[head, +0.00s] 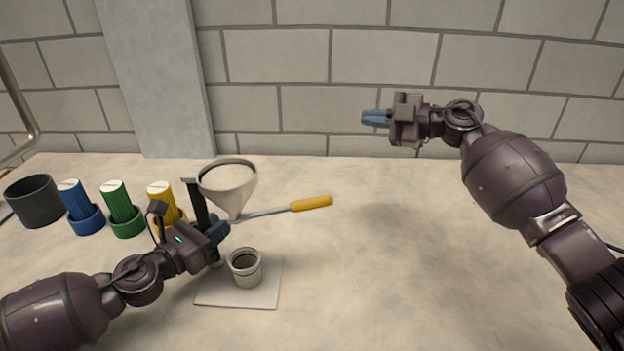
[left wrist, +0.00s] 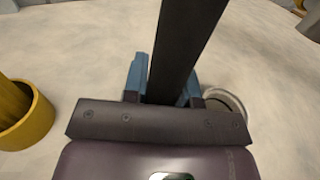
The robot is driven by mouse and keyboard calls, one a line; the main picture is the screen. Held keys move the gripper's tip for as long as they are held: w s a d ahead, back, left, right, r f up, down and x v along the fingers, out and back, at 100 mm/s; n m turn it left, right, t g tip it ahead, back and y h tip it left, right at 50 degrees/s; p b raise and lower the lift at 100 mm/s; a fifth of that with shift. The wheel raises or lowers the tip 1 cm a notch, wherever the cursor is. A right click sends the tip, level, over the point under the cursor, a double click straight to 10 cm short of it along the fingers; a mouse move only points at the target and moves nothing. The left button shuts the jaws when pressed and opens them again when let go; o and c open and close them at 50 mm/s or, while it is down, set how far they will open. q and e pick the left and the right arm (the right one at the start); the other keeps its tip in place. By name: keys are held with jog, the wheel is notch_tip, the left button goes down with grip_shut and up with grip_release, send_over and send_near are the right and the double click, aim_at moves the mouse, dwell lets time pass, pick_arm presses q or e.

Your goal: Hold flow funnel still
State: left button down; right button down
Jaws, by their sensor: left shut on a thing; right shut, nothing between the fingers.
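The pale flow funnel (head: 228,188) is upright at the left of the head view, wide mouth up. A black upright bar (head: 198,206) with a short bracket at its top stands just left of it. My left gripper (head: 218,231) is below the funnel, its blue fingers shut on the black bar. The left wrist view shows the bar (left wrist: 185,45) between the fingers; the funnel cannot be made out there. Whether bar and funnel are joined is hard to tell. My right gripper (head: 374,118) is shut and empty, raised at the upper right, well away from the funnel.
A small grey cup (head: 245,268) stands on a pale square plate (head: 237,297). A yellow-handled tool (head: 312,203) lies behind. Blue (head: 75,203), green (head: 121,205) and yellow (head: 163,197) cylinders and a dark pot (head: 34,201) stand left. The table's right side is clear.

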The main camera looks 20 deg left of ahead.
jog(key=s+a+r+n+g+h, duration=0.1)
jog(key=s+a+g+h, duration=0.55)
jog(key=a, duration=0.25)
jog(key=s+d+r+m+h, duration=0.1)
jog(key=s+r+m+h, duration=0.2)
jog(key=r+h, duration=0.2)
jog(key=shift+s+r+t+h, duration=0.25)
jog(key=shift+s+t+h, duration=0.1)
jog(key=shift+h, duration=1.5)
send_near(289, 207)
notch_tip(289, 207, down, 5)
jog(key=w+d, duration=0.1)
jog(key=shift+s+d+f, duration=0.1)
jog(key=shift+d+f, duration=0.15)
jog(key=shift+f, duration=0.3)
jog(key=shift+d, duration=0.1)
jog(key=shift+s+d+m, duration=0.1)
jog(key=shift+s+m, duration=0.15)
jog(key=shift+m, duration=0.05)
